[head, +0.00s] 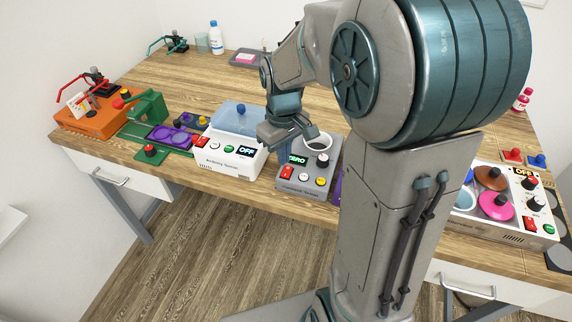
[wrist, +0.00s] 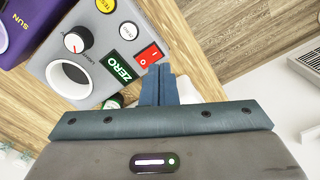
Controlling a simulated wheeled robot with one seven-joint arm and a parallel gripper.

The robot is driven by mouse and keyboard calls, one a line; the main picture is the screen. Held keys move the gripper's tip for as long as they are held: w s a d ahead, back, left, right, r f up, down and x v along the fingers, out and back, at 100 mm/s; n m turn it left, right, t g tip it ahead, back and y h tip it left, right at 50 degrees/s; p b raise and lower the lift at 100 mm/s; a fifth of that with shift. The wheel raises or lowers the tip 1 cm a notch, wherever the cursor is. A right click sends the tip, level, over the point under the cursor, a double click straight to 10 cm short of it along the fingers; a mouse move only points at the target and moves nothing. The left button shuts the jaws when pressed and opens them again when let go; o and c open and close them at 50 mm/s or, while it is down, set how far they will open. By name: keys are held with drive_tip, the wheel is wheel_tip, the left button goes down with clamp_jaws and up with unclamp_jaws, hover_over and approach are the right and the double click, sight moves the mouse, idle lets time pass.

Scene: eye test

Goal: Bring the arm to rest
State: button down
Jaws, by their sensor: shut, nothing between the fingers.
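My gripper (head: 290,134) hangs at the end of my bent arm, over the front part of the wooden bench. It is above and beside the grey device with the ZERO display (head: 306,178). In the wrist view my gripper's two fingers (wrist: 159,84) are together with nothing between them. There the fingertips overlap the view of the grey device (wrist: 88,62) near its red switch (wrist: 149,54). Whether they touch it cannot be told. My arm's large links hide the middle right of the bench in the head view.
A white device with a blue lid (head: 225,160) stands left of the grey one. An orange box (head: 92,122) is at the far left. A white device with coloured discs (head: 508,208) is at the right. A bottle (head: 216,38) stands at the back. The back left bench top is mostly clear.

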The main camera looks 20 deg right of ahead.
drive_tip(key=shift+r+p, duration=0.35)
drive_tip(key=shift+r, duration=0.4)
drive_tip(key=s+r+m+t, duration=0.1)
drive_tip(key=s+r+m, duration=0.1)
drive_tip(key=s, duration=0.5)
drive_tip(key=s+r+m+t, duration=0.2)
drive_tip(key=s+r, duration=0.1)
drive_tip(key=s, duration=0.4)
drive_tip(key=shift+s+a+r+m, duration=0.15)
drive_tip(key=shift+s+r+m, duration=0.05)
drive_tip(key=shift+m, duration=0.2)
